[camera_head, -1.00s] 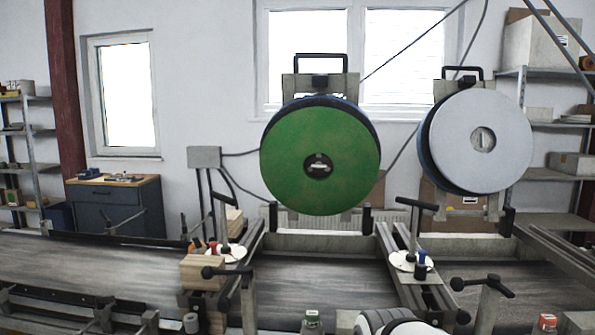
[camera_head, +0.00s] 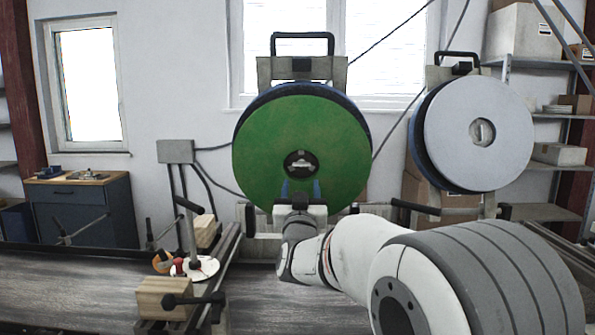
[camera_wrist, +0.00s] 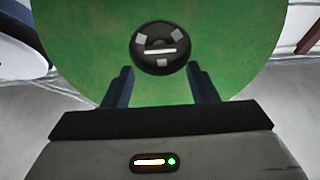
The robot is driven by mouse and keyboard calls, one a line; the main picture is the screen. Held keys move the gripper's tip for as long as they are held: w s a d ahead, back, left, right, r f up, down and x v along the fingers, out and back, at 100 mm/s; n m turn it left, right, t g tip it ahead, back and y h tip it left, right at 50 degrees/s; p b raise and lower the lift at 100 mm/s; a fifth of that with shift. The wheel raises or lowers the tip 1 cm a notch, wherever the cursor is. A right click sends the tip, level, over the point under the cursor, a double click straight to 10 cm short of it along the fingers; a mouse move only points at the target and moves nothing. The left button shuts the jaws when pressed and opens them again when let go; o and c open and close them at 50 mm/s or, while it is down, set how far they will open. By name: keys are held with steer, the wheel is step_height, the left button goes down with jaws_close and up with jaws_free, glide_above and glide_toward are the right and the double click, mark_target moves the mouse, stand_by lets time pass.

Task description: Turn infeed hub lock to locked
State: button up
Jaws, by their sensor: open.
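The green reel (camera_head: 270,150) hangs upright on its stand, with a dark round hub lock (camera_head: 301,163) at its centre. In the wrist view the hub lock (camera_wrist: 160,49) is a black disc with a pale horizontal bar and several grey blocks around it. My gripper (camera_head: 301,188) is raised in front of the reel, just below the hub. In the wrist view my gripper (camera_wrist: 161,80) shows two dark fingers spread apart, one on each side below the hub lock, with nothing between them. I cannot tell the remaining gap to the reel face.
A grey reel (camera_head: 500,130) hangs to the right with its own hub. My arm covers the lower right.

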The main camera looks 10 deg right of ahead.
mark_target(301, 166)
steer(key=p+x, duration=0.1)
steer(key=x, duration=0.6)
steer(key=shift+p, duration=0.3)
steer(key=shift+c, duration=0.3)
steer(key=c, duration=0.6)
steer(key=shift+c, duration=0.2)
